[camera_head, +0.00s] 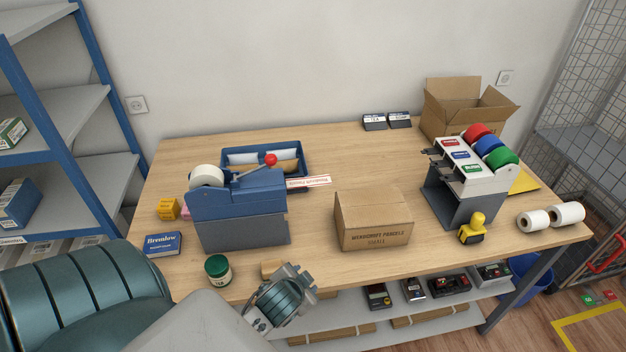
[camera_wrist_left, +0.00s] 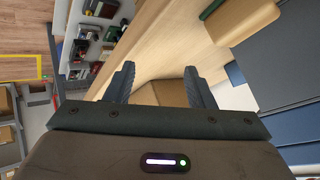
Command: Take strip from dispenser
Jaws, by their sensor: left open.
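The blue-and-grey dispenser (camera_head: 240,215) stands on the left half of the counter, with a white roll and a red-knobbed lever on top. A white strip with red print (camera_head: 310,181) sticks out at its right end, near the blue tray. My left gripper (camera_head: 302,277) is at the counter's front edge, in front of and to the right of the dispenser, clear of the strip. Its two fingers (camera_wrist_left: 160,88) are apart with nothing held between them. The dispenser's side also appears at the right of the left wrist view (camera_wrist_left: 285,65). My right gripper is not in view.
A closed cardboard box (camera_head: 373,220) sits right of the dispenser. A second dispenser with three coloured rolls (camera_head: 465,175) stands further right, with a yellow tool before it. A green-lidded jar (camera_head: 218,270) is near the front edge. The counter's back middle is clear.

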